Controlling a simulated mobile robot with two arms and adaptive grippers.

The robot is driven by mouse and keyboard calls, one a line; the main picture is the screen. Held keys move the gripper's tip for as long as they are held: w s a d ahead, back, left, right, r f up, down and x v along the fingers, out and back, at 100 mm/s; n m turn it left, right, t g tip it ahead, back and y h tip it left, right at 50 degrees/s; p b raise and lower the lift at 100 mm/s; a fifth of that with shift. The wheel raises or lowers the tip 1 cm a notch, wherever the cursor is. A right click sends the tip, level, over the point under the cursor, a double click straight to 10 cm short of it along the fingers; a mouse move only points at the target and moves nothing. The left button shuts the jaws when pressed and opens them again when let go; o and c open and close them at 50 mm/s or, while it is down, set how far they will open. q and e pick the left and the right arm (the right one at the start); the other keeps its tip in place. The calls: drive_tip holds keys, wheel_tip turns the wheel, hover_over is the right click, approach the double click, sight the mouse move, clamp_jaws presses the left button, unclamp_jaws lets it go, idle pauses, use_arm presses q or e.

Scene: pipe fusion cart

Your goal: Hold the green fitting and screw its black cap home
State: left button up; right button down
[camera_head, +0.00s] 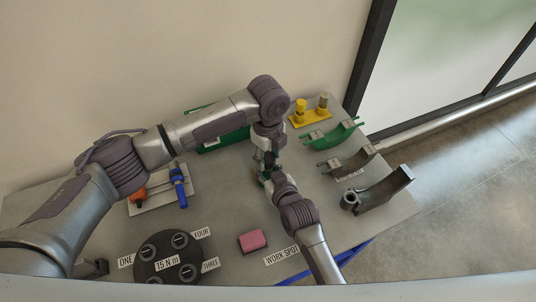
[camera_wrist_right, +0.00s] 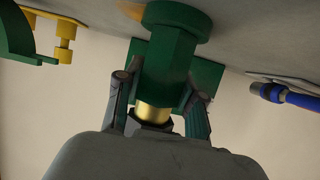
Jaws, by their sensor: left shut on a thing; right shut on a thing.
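The green fitting (camera_wrist_right: 168,65) shows large in the right wrist view, with a wide round flange, a faceted body and a brass band (camera_wrist_right: 153,113) at its lower end. A dark piece just below the brass, apparently the black cap (camera_wrist_right: 150,125), lies between the dark fingers of my right gripper (camera_wrist_right: 157,103), which is shut on it. In the head view my left gripper (camera_head: 267,155) comes down from above and is shut on the fitting. My right gripper (camera_head: 268,178) meets it from the front. The grippers hide most of the fitting and cap there.
A yellow stand (camera_head: 312,118), green, grey and dark curved holders (camera_head: 335,136) stand on the right. A blue tool (camera_head: 179,188) lies on a left tray. A round dark dial (camera_head: 168,260) and pink block (camera_head: 252,240) are in front. Grey table (camera_head: 225,205) between is clear.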

use_arm(q)
drive_tip(key=shift+f, duration=0.6)
drive_tip(key=m, duration=0.6)
drive_tip(key=shift+a, duration=0.1)
drive_tip(key=m, duration=0.4)
drive_tip(key=shift+a, duration=0.1)
drive_tip(key=m, duration=0.8)
drive_tip(key=shift+w+a, duration=0.1)
drive_tip(key=shift+m, duration=1.3)
drive_tip(key=o, duration=0.9)
drive_tip(key=shift+o, duration=0.2)
